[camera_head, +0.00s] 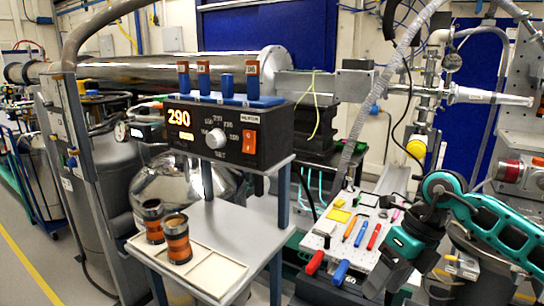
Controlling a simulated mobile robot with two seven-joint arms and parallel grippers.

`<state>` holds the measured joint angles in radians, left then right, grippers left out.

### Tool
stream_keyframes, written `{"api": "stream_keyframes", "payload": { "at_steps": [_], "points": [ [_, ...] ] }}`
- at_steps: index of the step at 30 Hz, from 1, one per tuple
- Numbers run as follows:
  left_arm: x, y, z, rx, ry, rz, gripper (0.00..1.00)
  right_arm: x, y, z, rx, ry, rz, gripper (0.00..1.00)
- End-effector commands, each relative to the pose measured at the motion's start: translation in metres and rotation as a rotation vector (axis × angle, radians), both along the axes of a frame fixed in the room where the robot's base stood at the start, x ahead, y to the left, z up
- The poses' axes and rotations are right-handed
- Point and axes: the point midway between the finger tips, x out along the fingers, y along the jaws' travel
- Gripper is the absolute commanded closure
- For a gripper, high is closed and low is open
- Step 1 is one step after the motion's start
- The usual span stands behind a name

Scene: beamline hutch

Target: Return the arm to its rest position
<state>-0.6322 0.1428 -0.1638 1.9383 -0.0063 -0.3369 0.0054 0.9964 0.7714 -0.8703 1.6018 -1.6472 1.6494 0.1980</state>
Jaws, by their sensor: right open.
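My right arm (490,222), teal and black, comes in from the right edge and bends at an elbow at the right. Its wrist hangs down over the right part of the tool board. My right gripper (381,283) is dark, low in the picture, near the board's front right edge. It is open, and I see nothing held in it. My left arm and left gripper are out of view.
A white tool board (318,240) with coloured tools lies left of my wrist. A grey stand table (225,225) holds two orange-banded cups (177,238) and a tray (215,272). A black controller (230,135) reading 290 stands above. Pipework and a steel flange rise behind my arm.

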Motion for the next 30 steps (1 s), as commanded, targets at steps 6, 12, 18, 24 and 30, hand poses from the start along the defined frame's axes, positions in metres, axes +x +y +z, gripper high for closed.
{"api": "stream_keyframes", "payload": {
  "at_steps": [6,12,18,24,30],
  "points": [
    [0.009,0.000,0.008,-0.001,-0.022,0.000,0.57,-0.041,0.115,-0.016,0.547,0.109,-0.011,0.38],
    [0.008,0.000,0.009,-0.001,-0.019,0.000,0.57,-0.059,0.177,0.011,1.103,0.262,-0.269,0.38],
    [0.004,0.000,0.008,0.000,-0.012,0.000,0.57,-0.043,0.169,0.017,1.527,0.444,-0.757,0.38],
    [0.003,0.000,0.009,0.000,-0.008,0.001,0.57,-0.034,0.113,-0.043,1.729,0.641,-1.428,0.38],
    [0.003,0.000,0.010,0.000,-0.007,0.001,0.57,-0.082,0.055,-0.151,1.647,0.841,-2.163,0.38]
  ]
}}
